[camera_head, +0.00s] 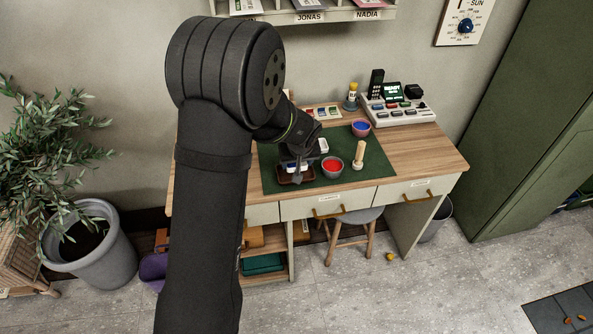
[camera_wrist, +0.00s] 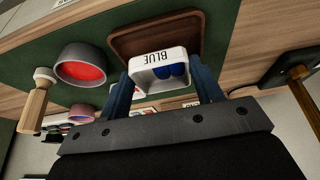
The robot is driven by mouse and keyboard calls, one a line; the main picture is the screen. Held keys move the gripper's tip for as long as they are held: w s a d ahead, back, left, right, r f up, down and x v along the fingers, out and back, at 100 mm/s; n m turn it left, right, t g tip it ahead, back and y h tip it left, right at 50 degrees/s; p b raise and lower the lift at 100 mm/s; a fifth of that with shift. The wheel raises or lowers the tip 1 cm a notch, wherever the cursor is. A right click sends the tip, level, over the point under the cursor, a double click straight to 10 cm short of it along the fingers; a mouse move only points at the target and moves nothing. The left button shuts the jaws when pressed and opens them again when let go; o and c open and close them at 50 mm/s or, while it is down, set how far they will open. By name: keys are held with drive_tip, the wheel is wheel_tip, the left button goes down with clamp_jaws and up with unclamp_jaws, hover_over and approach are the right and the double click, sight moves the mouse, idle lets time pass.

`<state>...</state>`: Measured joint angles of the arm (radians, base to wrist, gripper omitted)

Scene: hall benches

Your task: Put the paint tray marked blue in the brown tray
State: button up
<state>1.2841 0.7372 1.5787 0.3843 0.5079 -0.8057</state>
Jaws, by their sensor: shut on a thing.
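My gripper (camera_wrist: 162,84) is shut on the white paint tray marked BLUE (camera_wrist: 158,57), with one finger on each side of it. The paint tray holds dark blue paint wells and its lettering faces the wrist camera. In the head view the paint tray (camera_head: 297,168) shows small under my gripper (camera_head: 297,160). The brown tray (camera_wrist: 190,22) lies on the green mat, and the paint tray overlaps it in the wrist view. In the head view the brown tray (camera_head: 284,179) is directly below the gripper. I cannot tell whether the paint tray touches it.
A grey bowl of red (camera_head: 332,168) stands close on the right, with a wooden-handled tool (camera_head: 359,155) beyond it. A bowl with blue contents (camera_head: 361,128) and a white block (camera_head: 323,145) are farther back. A console (camera_head: 398,108) fills the desk's back right.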

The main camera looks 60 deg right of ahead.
drive_tip(key=shift+w+f, duration=0.15)
drive_tip(key=shift+f, duration=1.9)
drive_tip(key=o, duration=0.7)
drive_tip(key=shift+f, duration=0.15)
drive_tip(key=v, duration=1.2)
